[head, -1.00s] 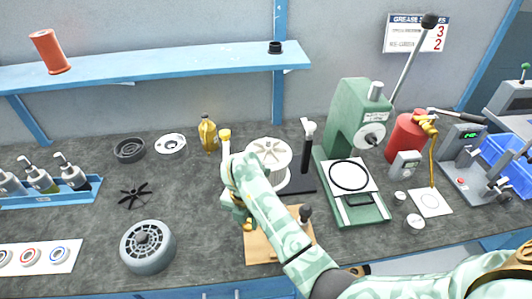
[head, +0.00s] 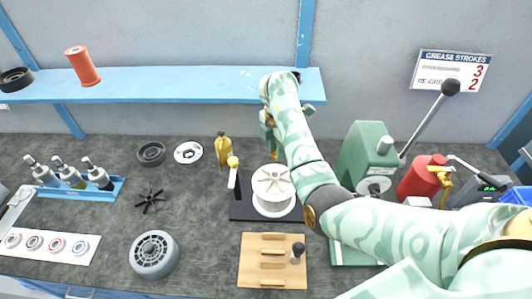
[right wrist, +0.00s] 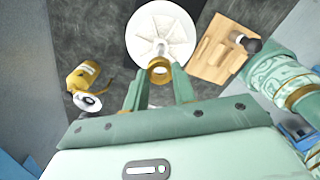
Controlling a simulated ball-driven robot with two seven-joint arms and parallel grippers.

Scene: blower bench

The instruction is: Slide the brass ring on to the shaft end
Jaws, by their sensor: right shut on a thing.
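The brass ring (right wrist: 160,70) is between the fingertips of my right gripper (right wrist: 159,84), which is shut on it, in the right wrist view. In the head view my right gripper (head: 268,128) is raised behind the white drum-shaped blower part (head: 273,203), and the ring is hard to make out. The blower part, with pale radial vanes, stands on a black base (head: 244,213). In the right wrist view its shaft end (right wrist: 161,47) shows at the hub, just beyond the ring in the picture. The ring looks apart from it, but the exact gap is unclear. My left gripper is out of view.
A wooden board (head: 252,275) with a dark-knobbed tool (head: 298,250) lies in front of the blower part. A yellow bottle (head: 223,150) stands behind left. A blue shelf (head: 170,86) runs behind my gripper. The green press (head: 366,150) stands to the right.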

